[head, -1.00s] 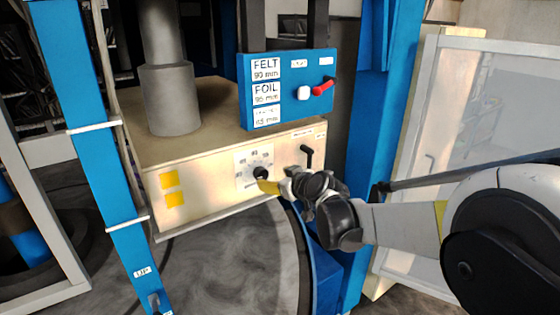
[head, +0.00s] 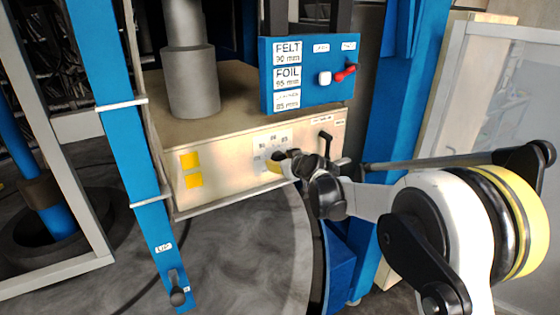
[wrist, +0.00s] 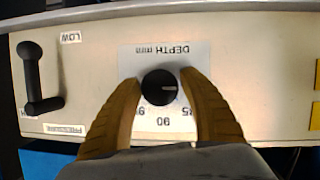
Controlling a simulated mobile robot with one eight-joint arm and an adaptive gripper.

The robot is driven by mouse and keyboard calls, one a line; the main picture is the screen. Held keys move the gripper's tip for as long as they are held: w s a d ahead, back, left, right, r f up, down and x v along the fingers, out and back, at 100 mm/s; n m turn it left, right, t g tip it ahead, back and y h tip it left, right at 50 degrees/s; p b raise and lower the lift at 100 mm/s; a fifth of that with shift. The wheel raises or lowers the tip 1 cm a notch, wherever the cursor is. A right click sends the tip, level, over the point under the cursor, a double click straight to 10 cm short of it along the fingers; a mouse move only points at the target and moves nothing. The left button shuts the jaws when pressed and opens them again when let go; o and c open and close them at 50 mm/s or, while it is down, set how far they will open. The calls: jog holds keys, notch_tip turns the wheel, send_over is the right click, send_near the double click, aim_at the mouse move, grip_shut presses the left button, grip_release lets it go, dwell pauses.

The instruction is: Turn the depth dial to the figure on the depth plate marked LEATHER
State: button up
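The depth dial (wrist: 160,87) is a round black knob with a white mark pointing right in the wrist view. The plate behind it (wrist: 150,57) reads DEPTH mm, upside down there, with 90 below the knob and 85 below right, partly covered. My gripper (wrist: 161,80) has its yellow fingers open, one on each side of the knob; I cannot tell whether they touch it. In the head view my gripper (head: 276,164) hides most of the dial. The depth plate (head: 287,75) lists FELT 90 mm, FOIL 95 mm and a third line, its name blurred, at 85 mm.
A black lever (wrist: 33,80) stands beside the dial, close to my wrist in the head view. The blue panel (head: 311,98) above carries a white button (head: 325,78) and a red switch (head: 346,72). Yellow squares (head: 192,170) mark the box front. A blue post (head: 110,120) stands left.

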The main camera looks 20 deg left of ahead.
jog(key=c, duration=0.7)
jog(key=m+g+b, duration=0.1)
jog(key=m+y+b, duration=0.1)
jog(key=m, duration=0.1)
jog(key=shift+f+g+y, duration=0.1)
jog(key=shift+g+y, duration=0.2)
jog(key=shift+g, duration=0.1)
jog(key=shift+m+g+y+b, duration=0.75)
jog(key=shift+m+b, duration=0.25)
jog(key=shift+m, duration=0.4)
jog(key=o, duration=1.2)
jog(key=shift+a, duration=0.1)
